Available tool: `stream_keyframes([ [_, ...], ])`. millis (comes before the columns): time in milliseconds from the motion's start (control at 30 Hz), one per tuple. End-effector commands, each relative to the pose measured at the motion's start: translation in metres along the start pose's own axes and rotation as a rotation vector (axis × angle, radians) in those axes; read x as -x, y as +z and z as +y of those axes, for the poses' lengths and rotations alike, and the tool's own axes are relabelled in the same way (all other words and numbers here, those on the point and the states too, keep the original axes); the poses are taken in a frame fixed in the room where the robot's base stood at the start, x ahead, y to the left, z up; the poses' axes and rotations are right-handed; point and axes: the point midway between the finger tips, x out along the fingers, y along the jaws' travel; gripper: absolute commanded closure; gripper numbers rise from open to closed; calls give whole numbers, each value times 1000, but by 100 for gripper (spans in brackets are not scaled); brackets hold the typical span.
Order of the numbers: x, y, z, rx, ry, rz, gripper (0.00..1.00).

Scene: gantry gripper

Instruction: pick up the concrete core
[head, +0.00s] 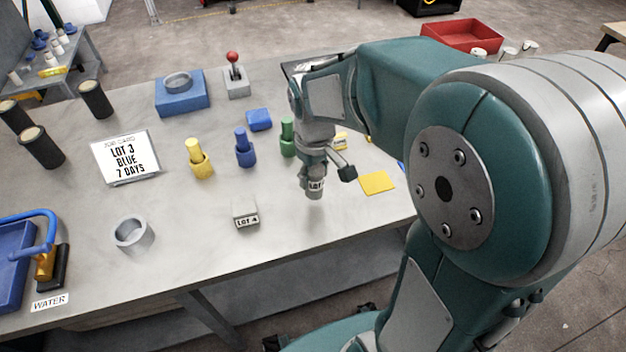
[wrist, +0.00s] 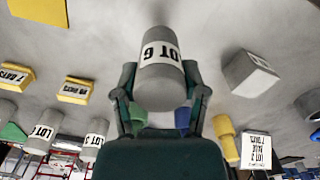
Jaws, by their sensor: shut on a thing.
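The concrete core (head: 315,187) is a small grey cylinder with a white label that reads LOT and a digit. In the wrist view the core (wrist: 160,75) stands between the fingers, and its label looks like LOT 6. My gripper (head: 324,168) is shut on it, one finger on each side (wrist: 162,108). The core hangs upright near the front right of the table, and a faint shadow below suggests a small gap. The job card (head: 125,157) reads LOT 3, BLUE, 7 DAYS.
A grey LOT 4 block (head: 246,214) and a grey ring (head: 133,233) stand to the left. A yellow square (head: 376,183) lies to the right. The front middle table (head: 190,250) is clear.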

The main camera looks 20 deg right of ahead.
Motion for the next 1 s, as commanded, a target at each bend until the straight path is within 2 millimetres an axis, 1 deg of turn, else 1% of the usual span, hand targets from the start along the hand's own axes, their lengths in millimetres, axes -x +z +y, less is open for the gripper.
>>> stream_keyframes([
  [33, 11, 6, -4, 1, 2, 6, 100],
  [267, 55, 38, -24, 2, 3, 8, 100],
  [400, 66, 63, -41, 3, 2, 6, 100],
  [600, 80, 92, -59, 2, 1, 4, 100],
  [800, 88, 108, -69, 1, 1, 3, 100],
  [1000, 90, 112, -71, 2, 0, 0, 100],
])
